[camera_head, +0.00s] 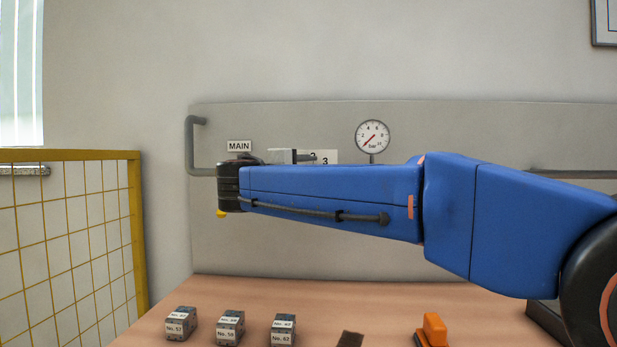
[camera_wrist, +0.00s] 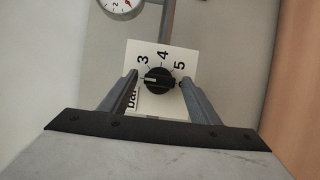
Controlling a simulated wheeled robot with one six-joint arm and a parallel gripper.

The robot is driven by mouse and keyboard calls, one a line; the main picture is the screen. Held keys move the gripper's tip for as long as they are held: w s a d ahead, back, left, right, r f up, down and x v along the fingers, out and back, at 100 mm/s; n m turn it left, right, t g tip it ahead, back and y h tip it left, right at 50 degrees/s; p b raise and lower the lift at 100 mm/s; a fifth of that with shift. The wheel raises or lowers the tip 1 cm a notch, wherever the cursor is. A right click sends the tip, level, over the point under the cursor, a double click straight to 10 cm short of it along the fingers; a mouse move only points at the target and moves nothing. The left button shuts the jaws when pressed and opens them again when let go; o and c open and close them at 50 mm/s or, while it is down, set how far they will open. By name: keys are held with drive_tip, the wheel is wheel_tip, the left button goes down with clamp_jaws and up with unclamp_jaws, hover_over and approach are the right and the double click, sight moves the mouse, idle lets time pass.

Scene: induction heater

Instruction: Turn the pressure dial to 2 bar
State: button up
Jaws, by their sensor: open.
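The pressure dial is a black knob (camera_wrist: 158,78) on a white plate (camera_wrist: 171,50) marked 3, 4, 5 and "bar" in the wrist view. A white line on the knob points left, below the 3; the mark there is hidden by a finger. My gripper (camera_wrist: 160,80) is open, one finger on each side of the knob; I cannot tell whether they touch it. In the head view, the plate (camera_head: 329,157) shows 2 and 3, and my arm hides the knob. My gripper (camera_head: 304,157) is partly hidden there too.
A round gauge (camera_head: 372,136) above right has its needle pointing lower left. A "MAIN" label (camera_head: 239,146) and a grey pipe (camera_head: 190,150) are at left. Several numbered blocks (camera_head: 230,327) and an orange object (camera_head: 433,330) sit on the table (camera_head: 200,290). A yellow mesh fence (camera_head: 75,240) stands left.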

drive_tip(key=v, duration=1.7)
drive_tip(key=shift+s, duration=0.2)
drive_tip(key=shift+a, duration=0.1)
